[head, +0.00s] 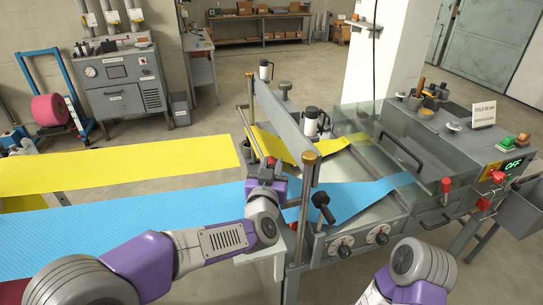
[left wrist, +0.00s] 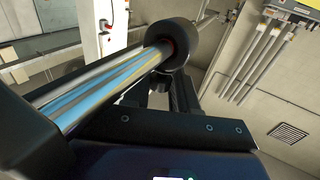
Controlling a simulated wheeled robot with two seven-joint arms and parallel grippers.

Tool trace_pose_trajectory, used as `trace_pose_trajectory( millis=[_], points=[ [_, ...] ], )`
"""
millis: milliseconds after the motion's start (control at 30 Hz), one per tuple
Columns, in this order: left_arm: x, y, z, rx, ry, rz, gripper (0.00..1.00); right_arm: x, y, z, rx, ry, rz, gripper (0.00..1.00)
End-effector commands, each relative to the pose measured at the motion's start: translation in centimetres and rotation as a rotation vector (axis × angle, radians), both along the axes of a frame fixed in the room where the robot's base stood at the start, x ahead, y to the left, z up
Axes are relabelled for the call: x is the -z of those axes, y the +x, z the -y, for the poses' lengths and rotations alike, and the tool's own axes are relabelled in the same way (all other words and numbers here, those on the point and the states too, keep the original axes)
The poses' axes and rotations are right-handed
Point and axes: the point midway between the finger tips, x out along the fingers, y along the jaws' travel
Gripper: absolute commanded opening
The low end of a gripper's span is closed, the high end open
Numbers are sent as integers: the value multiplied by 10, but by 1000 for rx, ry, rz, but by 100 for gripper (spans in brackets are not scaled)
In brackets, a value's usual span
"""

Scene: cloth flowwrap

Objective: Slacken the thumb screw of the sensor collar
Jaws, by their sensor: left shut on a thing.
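The sensor collar (left wrist: 180,45) looks like a thick black ring around a shiny metal bar (left wrist: 105,85) in the left wrist view. Its thumb screw is mostly hidden between my fingers. My left gripper (head: 267,166) is at the near side of the machine's infeed, between two upright posts. It shows from behind in the left wrist view (left wrist: 160,95), just below the collar, shut on what appears to be the thumb screw. In the head view the collar and screw are too small and covered to make out. My right gripper is out of view; only its arm shows at lower right.
A yellow web (head: 120,168) and a blue web (head: 130,228) run into the machine near my left gripper. A brass-capped post (head: 307,190) stands close on its right. A black-knobbed lever (head: 323,205) and dials are on the machine front. The panel (head: 513,163) reads OFF.

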Motion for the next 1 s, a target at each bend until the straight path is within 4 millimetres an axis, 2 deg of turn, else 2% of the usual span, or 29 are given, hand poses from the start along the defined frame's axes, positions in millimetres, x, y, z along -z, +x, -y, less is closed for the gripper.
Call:
trace_pose_trajectory(
  millis=[33, 167, 567, 600, 700, 1000],
  points=[
    [-5, -1, 4, -25, 1, -1, 0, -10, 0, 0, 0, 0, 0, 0],
    [-3, -1, 2, -94, 3, 1, 0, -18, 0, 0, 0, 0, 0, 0],
    [-1, -1, 1, -125, 4, 2, 0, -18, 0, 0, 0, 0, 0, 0],
    [-1, -1, 1, -125, 4, 2, 32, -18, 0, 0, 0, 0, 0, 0],
    [-1, -1, 0, -125, 4, 2, 45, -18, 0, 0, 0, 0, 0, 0],
    [0, -3, 0, -125, 3, 1, 45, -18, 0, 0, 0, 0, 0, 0]
  ],
)
